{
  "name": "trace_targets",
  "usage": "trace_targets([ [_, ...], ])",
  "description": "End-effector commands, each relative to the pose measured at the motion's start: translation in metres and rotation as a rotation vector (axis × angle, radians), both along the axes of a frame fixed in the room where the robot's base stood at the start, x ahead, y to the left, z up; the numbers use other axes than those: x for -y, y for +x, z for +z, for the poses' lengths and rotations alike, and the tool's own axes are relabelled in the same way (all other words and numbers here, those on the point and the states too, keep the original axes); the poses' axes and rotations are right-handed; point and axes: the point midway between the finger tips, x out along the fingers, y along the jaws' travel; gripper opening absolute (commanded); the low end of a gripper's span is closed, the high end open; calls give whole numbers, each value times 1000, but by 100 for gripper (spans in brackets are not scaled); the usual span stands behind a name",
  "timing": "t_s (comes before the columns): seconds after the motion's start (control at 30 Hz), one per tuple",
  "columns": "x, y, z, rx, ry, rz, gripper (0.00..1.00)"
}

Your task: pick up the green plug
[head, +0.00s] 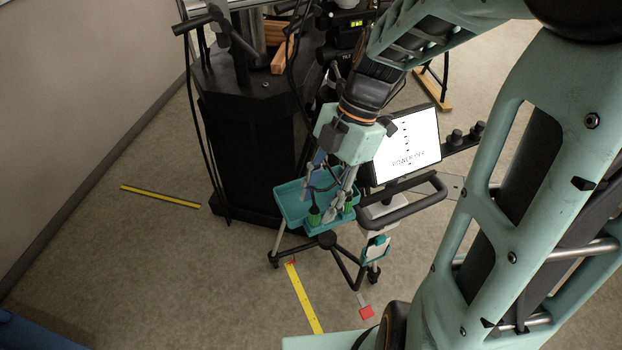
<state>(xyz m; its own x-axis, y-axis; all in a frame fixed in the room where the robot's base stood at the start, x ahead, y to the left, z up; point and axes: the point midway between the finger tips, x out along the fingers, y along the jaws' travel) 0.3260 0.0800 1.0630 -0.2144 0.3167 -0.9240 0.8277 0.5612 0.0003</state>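Two small green plugs show in the head view, a left one (314,216) and a right one (347,208). Both are at the front part of a teal tray (289,204) on a wheeled stand. My gripper (329,213) points down over the tray, with its silver and dark fingers around and in front of the plugs. The fingers partly hide the tray's inside and the plugs. I cannot tell whether the fingers touch either plug or how far apart they are.
A screen (408,148) and a black handle bar (402,208) stand close to the tray's right. A dark cabinet (245,150) stands behind it. Yellow tape strips (304,298) mark the floor.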

Motion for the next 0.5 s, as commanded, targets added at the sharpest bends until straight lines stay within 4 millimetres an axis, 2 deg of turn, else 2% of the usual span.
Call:
trace_targets([
  [0.2, -11, -7, -28, -4, 1, 1, 37],
  [0.5, -12, -7, -33, 0, 0, 0, 37],
])
